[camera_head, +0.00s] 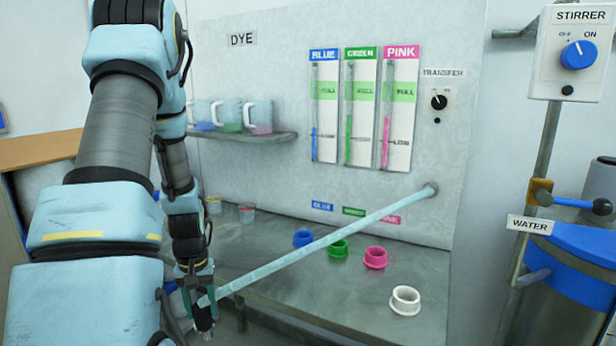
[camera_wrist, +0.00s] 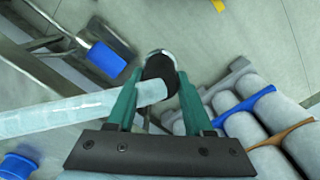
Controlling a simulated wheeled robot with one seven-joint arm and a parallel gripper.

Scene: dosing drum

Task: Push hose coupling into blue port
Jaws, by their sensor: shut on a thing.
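My gripper (camera_head: 203,310) is low at the front left of the steel bench in the head view. It is shut on the hose coupling, a dark and grey end piece (camera_wrist: 160,67) between the green fingers (camera_wrist: 160,78) in the wrist view. The pale blue hose (camera_head: 325,240) runs from the wall fitting at the right down to my gripper. The blue port (camera_head: 303,239) is a ring on the bench, right of and beyond my gripper, with the coupling apart from it. A blue ring, seemingly this port, shows at the wrist view's lower left (camera_wrist: 17,166).
The green port (camera_head: 338,249), pink port (camera_head: 375,258) and white port (camera_head: 405,301) stand to the right of the blue one. Jugs (camera_head: 228,113) stand on a wall shelf. A blue drum (camera_head: 575,270) is at the right.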

